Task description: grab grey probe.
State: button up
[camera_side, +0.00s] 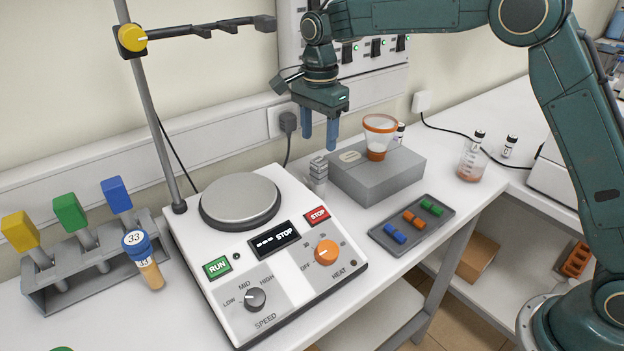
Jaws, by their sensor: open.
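A small grey ribbed piece (318,173), which looks like the grey probe, stands upright between the hotplate and the grey box. Its lower part is hard to make out. My gripper (319,142) points down just above it, with its two blue fingers apart and nothing between them. A small gap shows between the fingertips and the top of the grey piece. Whether the fingers are exactly in line with it in depth I cannot tell.
The hotplate (296,285) with its stand pole (160,120) is at the left. The grey box (400,178) bears an orange-rimmed cup (380,128). A tray (389,243) of coloured pieces lies in front. A rack (60,290) holds yellow, green and blue handles, beside a blue-capped vial (148,272).

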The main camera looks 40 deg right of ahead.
aim_at(319, 172)
jog(key=shift+f, duration=2.35)
jog(key=shift+f, duration=0.1)
jog(key=shift+s+f, duration=0.15)
jog(key=shift+f, duration=2.35)
jog(key=shift+c, duration=0.2)
jog(key=c, duration=1.1)
